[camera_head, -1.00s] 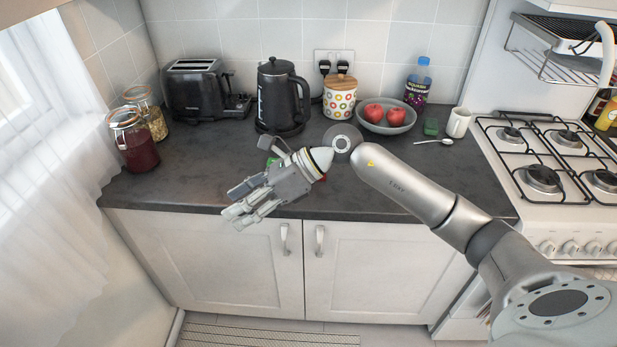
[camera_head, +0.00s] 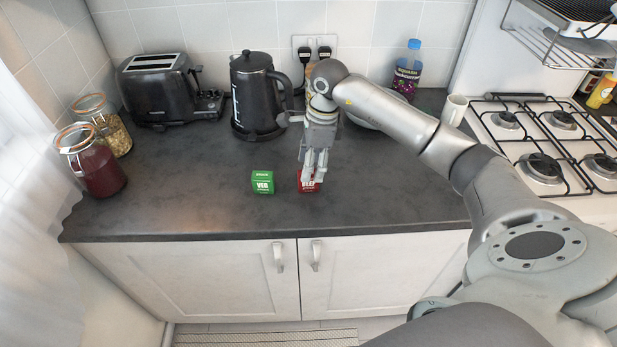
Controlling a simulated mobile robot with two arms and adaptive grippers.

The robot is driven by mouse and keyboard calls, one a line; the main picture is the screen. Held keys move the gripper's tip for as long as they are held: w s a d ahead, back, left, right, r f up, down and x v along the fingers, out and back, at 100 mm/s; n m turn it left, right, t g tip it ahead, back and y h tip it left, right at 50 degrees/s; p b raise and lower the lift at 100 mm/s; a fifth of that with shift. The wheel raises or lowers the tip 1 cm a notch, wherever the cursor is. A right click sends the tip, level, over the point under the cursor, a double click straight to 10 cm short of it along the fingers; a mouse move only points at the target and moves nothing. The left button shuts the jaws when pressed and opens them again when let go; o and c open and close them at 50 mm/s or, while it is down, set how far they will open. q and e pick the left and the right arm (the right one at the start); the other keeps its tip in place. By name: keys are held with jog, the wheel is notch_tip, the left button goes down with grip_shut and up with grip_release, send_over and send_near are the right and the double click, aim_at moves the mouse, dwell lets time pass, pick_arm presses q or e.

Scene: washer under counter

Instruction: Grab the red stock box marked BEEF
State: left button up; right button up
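The red stock box (camera_head: 308,187) marked BEEF sits on the dark counter, near the front edge. My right gripper (camera_head: 313,177) points down over it, and its fingers cover the upper part of the box. Whether the fingers touch the box or are closed on it cannot be made out. A green stock box (camera_head: 262,183) marked VEG stands just left of the red one, a small gap apart. My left gripper is not in view.
A black kettle (camera_head: 257,95) and a toaster (camera_head: 160,90) stand behind to the left. Two glass jars (camera_head: 93,165) are at the far left. My arm partly hides a bowl (camera_head: 362,117). The gas hob (camera_head: 545,140) is right. The front left counter is clear.

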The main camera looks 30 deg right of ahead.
aim_at(303, 187)
jog(key=shift+w+f, duration=0.3)
jog(key=shift+f, duration=0.15)
jog(key=shift+a+f+p, duration=0.1)
jog(key=shift+f+p, duration=0.15)
jog(key=shift+p, duration=0.05)
jog(key=f, duration=0.1)
jog(key=f+p, duration=0.2)
jog(key=shift+s+a+f, duration=0.25)
jog(key=shift+a+f, duration=0.05)
jog(key=shift+w+f, duration=0.2)
jog(key=shift+f, duration=0.2)
jog(key=shift+r, duration=0.1)
grip_shut()
